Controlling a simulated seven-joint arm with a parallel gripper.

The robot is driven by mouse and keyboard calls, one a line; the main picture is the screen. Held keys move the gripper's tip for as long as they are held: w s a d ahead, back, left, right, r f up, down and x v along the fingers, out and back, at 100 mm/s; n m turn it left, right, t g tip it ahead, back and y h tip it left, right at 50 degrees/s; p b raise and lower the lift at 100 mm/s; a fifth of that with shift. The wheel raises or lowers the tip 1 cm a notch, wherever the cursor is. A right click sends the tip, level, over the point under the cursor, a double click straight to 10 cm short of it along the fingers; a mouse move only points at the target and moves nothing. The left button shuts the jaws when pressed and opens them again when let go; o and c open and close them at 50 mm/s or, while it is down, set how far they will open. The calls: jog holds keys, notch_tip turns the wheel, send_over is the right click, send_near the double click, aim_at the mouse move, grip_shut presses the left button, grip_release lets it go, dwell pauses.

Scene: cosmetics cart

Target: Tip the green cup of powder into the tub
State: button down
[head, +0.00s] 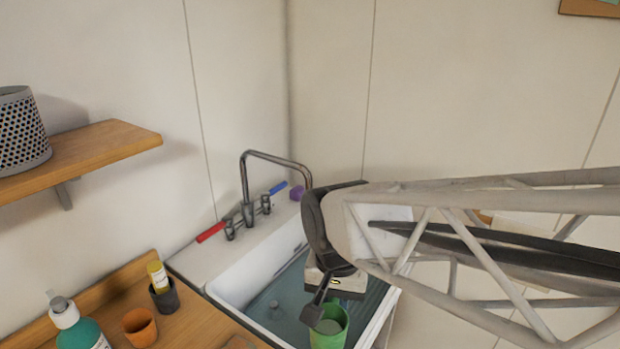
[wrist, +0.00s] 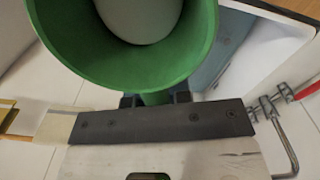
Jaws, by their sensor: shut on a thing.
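The green cup (head: 328,332) is in my gripper (head: 318,310), at the bottom middle of the head view. Its mouth faces up and it looks roughly upright. In the wrist view the green cup (wrist: 75,42) fills the top, with a pale grey-white powder (wrist: 140,14) inside. My gripper (wrist: 155,99) is shut on the cup's near side; the exact contact is partly hidden by the cup. The white tub (head: 236,284), a sink-like basin with a blue-green inside, lies behind and left of the cup. The cup overlaps its near right part; its height above is unclear.
A tap (head: 246,195) with red and blue handles stands behind the tub. A wooden counter (head: 190,325) at lower left holds a teal pump bottle (head: 80,332), an orange cup (head: 139,327) and a dark cup (head: 164,298) with a yellow item. A wooden shelf (head: 100,148) juts out at left.

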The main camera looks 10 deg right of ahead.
jog(key=w+d+r+n, duration=0.2)
jog(key=w+d, duration=0.3)
jog(key=w, duration=0.7)
jog(key=w+d+r+n, duration=0.2)
jog(key=w+d, duration=0.4)
jog(key=w, duration=0.7)
jog(key=w+d+r+n, duration=0.2)
jog(key=w+d+r, duration=0.2)
jog(key=w, duration=0.8)
jog(key=shift+w+d+r, duration=0.2)
jog(key=shift+d+r, duration=0.1)
jog(key=shift+d, duration=0.5)
jog(key=shift+a, duration=0.1)
jog(key=a+r+t+h, duration=0.1)
jog(key=a+r+h, duration=0.2)
jog(key=h, duration=0.6)
jog(key=shift+s+a, duration=0.3)
jog(key=shift+a, duration=0.75)
jog(key=shift+r+h, duration=0.35)
jog(key=shift+h, duration=0.35)
jog(key=shift+r+h, duration=0.3)
jog(key=shift+h, duration=0.4)
jog(key=shift+a+r+h, duration=0.1)
jog(key=shift+r+h, duration=0.3)
jog(key=shift+h, duration=0.7)
